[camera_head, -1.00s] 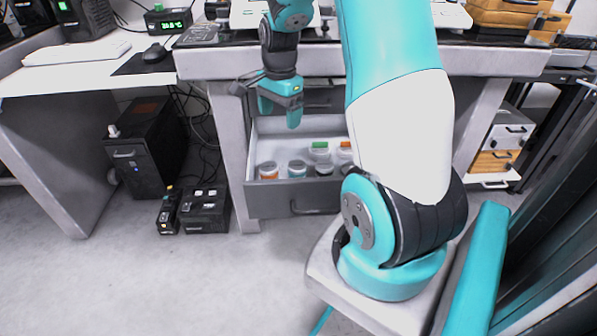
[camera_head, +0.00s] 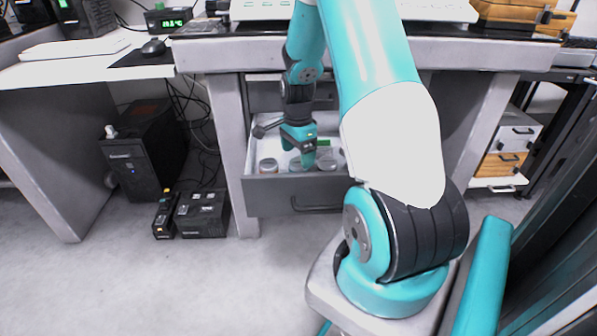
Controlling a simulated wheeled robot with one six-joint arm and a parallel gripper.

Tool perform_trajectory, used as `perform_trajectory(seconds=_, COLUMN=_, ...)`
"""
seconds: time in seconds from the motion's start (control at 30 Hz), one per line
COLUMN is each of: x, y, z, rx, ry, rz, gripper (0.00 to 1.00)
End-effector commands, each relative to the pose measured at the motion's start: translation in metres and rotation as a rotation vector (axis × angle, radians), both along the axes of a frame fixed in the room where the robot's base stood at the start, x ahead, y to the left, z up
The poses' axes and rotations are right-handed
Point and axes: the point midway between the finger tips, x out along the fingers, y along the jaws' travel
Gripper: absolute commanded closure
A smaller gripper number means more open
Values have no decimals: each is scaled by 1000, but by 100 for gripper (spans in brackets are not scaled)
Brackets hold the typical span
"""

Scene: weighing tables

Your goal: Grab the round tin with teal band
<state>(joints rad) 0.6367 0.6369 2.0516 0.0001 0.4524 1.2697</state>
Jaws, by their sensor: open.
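The round tin with the teal band (camera_head: 296,166) stands in the open drawer (camera_head: 268,198), second from the left in the front row. Only part of it shows, because my gripper covers some of it. My gripper (camera_head: 298,154) points down, with its fingers at or just above this tin. It is open. Whether the fingers stand around the tin or only over it cannot be told from this view.
A round tin with an orange band (camera_head: 268,167) stands left of the teal one. Other jars (camera_head: 326,157) stand close on the right.

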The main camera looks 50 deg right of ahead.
Motion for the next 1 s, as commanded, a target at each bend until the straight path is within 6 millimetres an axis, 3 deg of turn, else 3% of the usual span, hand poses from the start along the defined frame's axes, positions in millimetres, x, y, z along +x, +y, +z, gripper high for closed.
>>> perform_trajectory(seconds=0.23, x=-5, y=4, z=-43, rx=2, ry=2, rz=0, gripper=16)
perform_trajectory(seconds=0.5, x=-5, y=4, z=-45, rx=0, ry=0, rz=0, gripper=16)
perform_trajectory(seconds=0.77, x=-5, y=4, z=-45, rx=0, ry=0, rz=0, gripper=71)
perform_trajectory(seconds=1.0, x=-5, y=4, z=-45, rx=0, ry=0, rz=0, gripper=71)
